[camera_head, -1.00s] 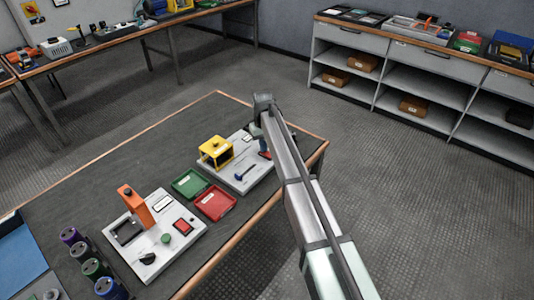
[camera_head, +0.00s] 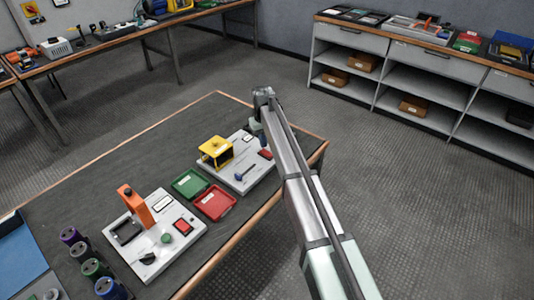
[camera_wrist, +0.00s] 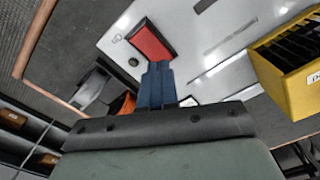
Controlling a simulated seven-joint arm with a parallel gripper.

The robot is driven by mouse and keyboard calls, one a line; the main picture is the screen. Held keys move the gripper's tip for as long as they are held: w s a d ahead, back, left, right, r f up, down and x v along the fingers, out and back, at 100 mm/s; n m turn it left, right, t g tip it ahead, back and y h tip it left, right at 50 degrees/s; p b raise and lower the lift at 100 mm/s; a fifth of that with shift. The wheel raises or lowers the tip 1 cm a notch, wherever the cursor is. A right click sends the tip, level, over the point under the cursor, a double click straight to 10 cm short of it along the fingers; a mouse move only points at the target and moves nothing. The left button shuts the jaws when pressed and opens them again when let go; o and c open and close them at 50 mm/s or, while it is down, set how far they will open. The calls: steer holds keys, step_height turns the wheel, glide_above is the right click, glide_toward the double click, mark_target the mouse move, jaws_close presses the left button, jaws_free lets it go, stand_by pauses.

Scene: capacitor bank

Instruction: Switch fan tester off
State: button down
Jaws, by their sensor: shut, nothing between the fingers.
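The fan tester is a pale panel (camera_head: 238,181) at the far right of the table, with a yellow housing (camera_head: 216,151) on its left. A red rocker switch (camera_head: 265,154) sits on its right part. In the wrist view the switch (camera_wrist: 151,42) is a red block in a dark frame, just beyond my fingertips, and the yellow housing (camera_wrist: 290,65) with dark slots is at the right. My gripper (camera_wrist: 158,68) has blue fingers closed together and empty, close to the switch. I cannot tell whether they touch it. In the head view my arm mostly hides the gripper.
Another pale panel with an orange upright (camera_head: 136,204) stands nearer, next to several dark cylinders. The table's dark surface behind is clear.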

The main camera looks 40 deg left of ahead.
mark_target(263, 151)
steer(key=shift+r, duration=2.05)
steer(key=w+d+f+m, duration=0.25)
steer(key=d+f, duration=0.25)
steer(key=d, duration=0.7)
steer(key=w+d+f+m, duration=0.1)
steer(key=w+d+f, duration=0.25)
steer(key=d, duration=0.85)
steer(key=w+d+f+m, duration=0.2)
steer(key=d+f, duration=0.3)
steer(key=d, duration=0.7)
steer(key=s+d+f+m, duration=0.25)
steer(key=s+d, duration=0.25)
steer(key=d, duration=0.7)
steer(key=s+d+f+m, duration=0.25)
steer(key=s+d, duration=0.25)
steer(key=d, duration=0.7)
steer(key=s+d+f+m, duration=0.2)
steer(key=s+d+f, duration=0.25)
steer(key=d, duration=0.65)
steer(key=s+f+g, duration=0.3)
steer(key=s+f, duration=0.7)
steer(key=s, duration=0.5)
steer(key=s+f+g, duration=0.3)
steer(key=s+f, duration=0.7)
steer(key=s, duration=0.5)
steer(key=shift+d+g, duration=0.25)
steer(key=shift+g, duration=0.15)
